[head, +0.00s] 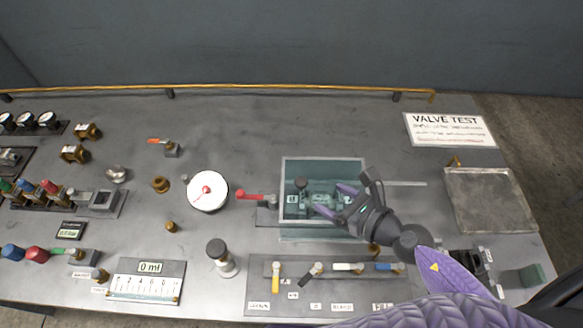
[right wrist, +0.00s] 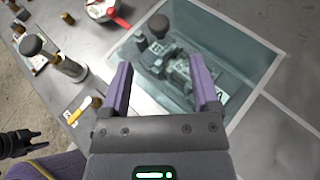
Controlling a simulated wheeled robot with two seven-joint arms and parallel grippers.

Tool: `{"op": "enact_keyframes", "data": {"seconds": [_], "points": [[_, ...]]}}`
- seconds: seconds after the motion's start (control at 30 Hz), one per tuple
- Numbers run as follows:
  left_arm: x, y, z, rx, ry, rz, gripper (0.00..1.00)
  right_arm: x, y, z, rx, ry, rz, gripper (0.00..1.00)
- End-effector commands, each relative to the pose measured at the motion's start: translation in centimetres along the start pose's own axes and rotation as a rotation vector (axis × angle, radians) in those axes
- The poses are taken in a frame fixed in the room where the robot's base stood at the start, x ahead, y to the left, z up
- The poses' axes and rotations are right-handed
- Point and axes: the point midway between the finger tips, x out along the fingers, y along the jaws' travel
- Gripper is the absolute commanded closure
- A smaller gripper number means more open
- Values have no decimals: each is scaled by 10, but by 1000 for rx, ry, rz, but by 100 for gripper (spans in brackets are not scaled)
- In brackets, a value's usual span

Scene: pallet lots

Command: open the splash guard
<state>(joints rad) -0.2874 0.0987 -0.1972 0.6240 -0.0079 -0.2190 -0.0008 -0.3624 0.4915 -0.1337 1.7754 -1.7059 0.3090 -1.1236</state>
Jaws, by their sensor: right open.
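The splash guard (head: 320,166) is a clear, teal-tinted cover with a pale frame at the middle right of the bench. It lies over dark valve parts (head: 301,186) and looks closed. It also shows in the right wrist view (right wrist: 238,48), with the valve parts behind its pane. My right gripper (head: 332,200) is open and empty, over the guard's right half. In the right wrist view its two purple fingers (right wrist: 160,66) point at the pane; contact cannot be told. What looks like my left gripper (right wrist: 18,146) shows small and dark at the left edge there.
A red lever (head: 255,196) and a white dial (head: 207,190) stand left of the guard. A black-topped knob (head: 217,250) and a row of coloured levers (head: 345,267) lie in front. A metal plate (head: 488,198) is at right. The bench behind the guard is clear.

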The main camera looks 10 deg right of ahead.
Motion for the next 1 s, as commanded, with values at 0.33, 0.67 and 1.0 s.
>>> {"op": "enact_keyframes", "data": {"seconds": [0.33, 0.67, 1.0], "points": [[11, 17, 15, -5, -29, 26, 45, 78, 1, 0, 6, -5, 1, 22], [13, 11, 11, -1, -20, 16, 45, 88, 1, 2, 6, -4, 1, 22], [12, 4, 11, 3, -19, 5, 45, 88, 1, 2, 6, -4, 0, 81]]}}
